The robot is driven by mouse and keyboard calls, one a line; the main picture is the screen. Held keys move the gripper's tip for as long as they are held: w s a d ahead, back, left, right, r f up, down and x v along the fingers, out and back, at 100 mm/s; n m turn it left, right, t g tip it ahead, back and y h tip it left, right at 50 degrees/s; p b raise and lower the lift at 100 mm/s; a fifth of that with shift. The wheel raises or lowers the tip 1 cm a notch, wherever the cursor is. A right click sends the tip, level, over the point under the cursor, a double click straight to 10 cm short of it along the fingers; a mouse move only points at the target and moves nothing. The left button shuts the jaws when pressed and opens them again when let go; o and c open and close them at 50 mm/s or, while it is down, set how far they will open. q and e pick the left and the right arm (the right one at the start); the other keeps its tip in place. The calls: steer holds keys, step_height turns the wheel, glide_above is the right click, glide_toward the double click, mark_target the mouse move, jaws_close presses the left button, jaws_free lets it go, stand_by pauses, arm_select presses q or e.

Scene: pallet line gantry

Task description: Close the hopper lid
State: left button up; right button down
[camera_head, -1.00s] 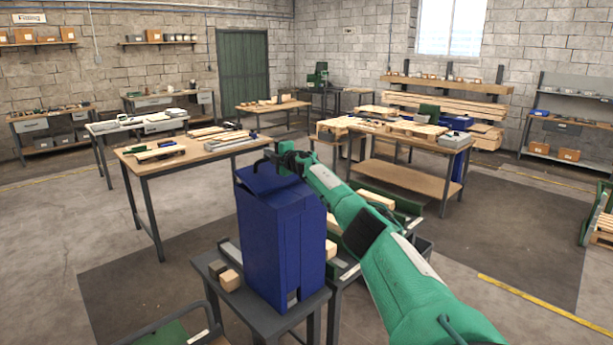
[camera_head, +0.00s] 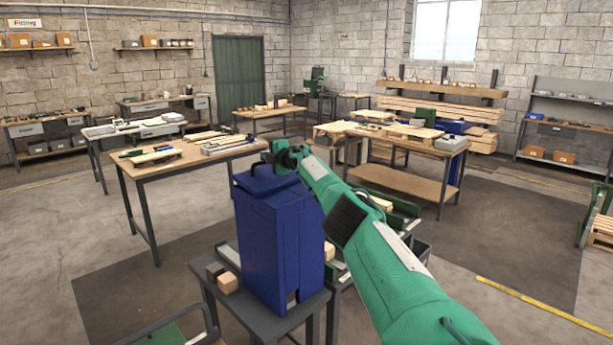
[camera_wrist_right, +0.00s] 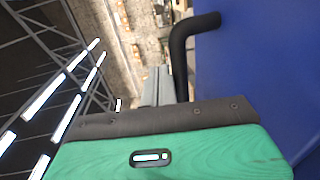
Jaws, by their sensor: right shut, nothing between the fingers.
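The blue hopper (camera_head: 280,245) stands upright on a dark stand. Its blue lid (camera_head: 262,184) shows at the top as a slanted panel; I cannot tell how large any gap under it is. My right gripper (camera_head: 271,157) is shut and empty, at the lid's upper edge, and hides part of it. In the right wrist view a blue panel (camera_wrist_right: 265,70) fills the right side, with a black bent bar (camera_wrist_right: 181,55) against it, beside my grey fingers (camera_wrist_right: 155,86). I cannot tell whether they touch. My left gripper is not in view.
Small wooden blocks (camera_head: 227,283) lie on the stand (camera_head: 262,308) left of the hopper. A wooden-topped workbench (camera_head: 150,172) with parts stands behind on the left. Another bench (camera_head: 405,177) stands behind my right arm. The floor left of the stand is open.

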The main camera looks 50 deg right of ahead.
steer(key=shift+w+f, duration=0.15)
stand_by(0.6)
stand_by(0.4)
steer(key=shift+d+r+p, duration=0.1)
steer(key=shift+r+p, duration=0.4)
steer(key=shift+r, duration=0.1)
steer(key=r+p, duration=0.1)
steer(key=p, duration=0.1)
steer(key=s+r+p, duration=0.1)
steer(key=r+p, duration=0.1)
steer(key=shift+r, duration=0.25)
step_height(320, 180, up, 9)
steer(key=b, duration=0.2)
glide_above(269, 173)
steer(key=s, duration=0.2)
steer(key=shift+w, duration=0.2)
steer(key=shift+f, duration=0.1)
